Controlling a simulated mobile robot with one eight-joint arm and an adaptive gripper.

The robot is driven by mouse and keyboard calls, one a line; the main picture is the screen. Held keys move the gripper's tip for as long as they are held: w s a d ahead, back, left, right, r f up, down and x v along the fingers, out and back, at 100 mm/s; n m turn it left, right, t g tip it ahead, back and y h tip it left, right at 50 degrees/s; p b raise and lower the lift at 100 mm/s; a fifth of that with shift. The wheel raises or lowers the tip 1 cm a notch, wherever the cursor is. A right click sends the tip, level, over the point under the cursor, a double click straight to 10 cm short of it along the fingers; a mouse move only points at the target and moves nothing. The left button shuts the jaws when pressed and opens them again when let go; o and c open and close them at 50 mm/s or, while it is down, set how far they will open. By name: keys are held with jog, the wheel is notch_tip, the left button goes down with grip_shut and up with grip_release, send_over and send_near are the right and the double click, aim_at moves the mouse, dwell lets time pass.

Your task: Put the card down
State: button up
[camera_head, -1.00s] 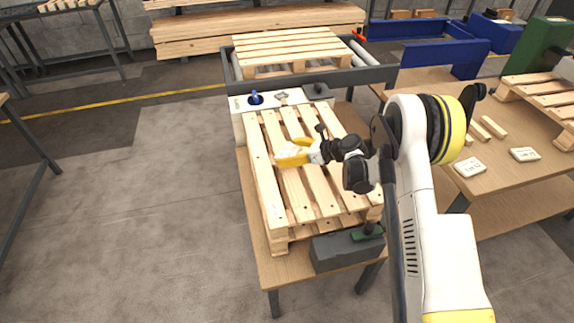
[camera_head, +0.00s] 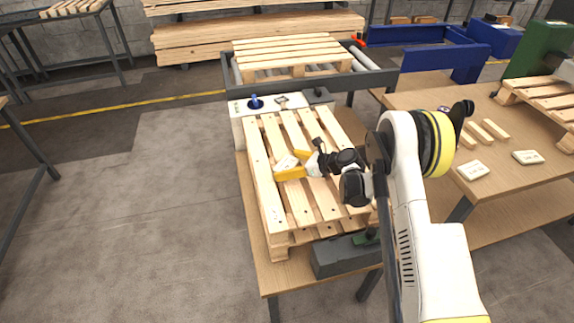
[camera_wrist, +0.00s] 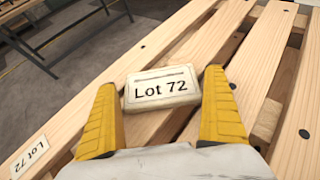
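The card (camera_wrist: 161,88) is a pale block marked "Lot 72". It lies on a slat of the wooden pallet (camera_head: 264,190), and it also shows in the head view (camera_head: 287,161). My gripper (camera_wrist: 160,80) is open, with one yellow finger on each side of the card. In the wrist view a narrow gap shows between the card and each finger. In the head view my gripper (camera_head: 286,165) reaches in over the pallet from the right. The card's underside is hidden.
A "Lot 72" label (camera_wrist: 30,157) is on the pallet's outer slat. A white panel with a blue knob (camera_head: 255,102) stands behind the pallet. A grey block (camera_head: 338,256) is at its front. More cards (camera_head: 472,169) lie on the right table (camera_head: 510,180).

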jog(key=shift+r, duration=0.1)
jog(key=shift+s+d+r, duration=0.1)
jog(key=shift+d+r, duration=0.15)
jog(key=p+v, duration=0.4)
jog(key=v, duration=0.7)
jog(key=shift+s+d, duration=0.1)
jog(key=shift+d, duration=0.05)
jog(key=shift+r, duration=0.3)
jog(key=s+d+r+n+h, duration=0.25)
jog(key=s+r+n, duration=0.35)
jog(key=r, duration=0.4)
jog(key=s+d+r+n+h, duration=0.25)
jog(key=s+r+n, duration=0.25)
jog(key=r, duration=0.5)
jog(key=s+d+r+n+h, duration=0.2)
jog(key=s+n, duration=0.4)
jog(key=s, duration=0.5)
jog(key=s+d+r+n+t+h, duration=0.1)
jog(key=s+d+n, duration=0.4)
jog(key=s, duration=0.6)
jog(key=r+n+h, duration=0.1)
jog(key=h, duration=0.1)
jog(key=shift+s+n+h, duration=0.4)
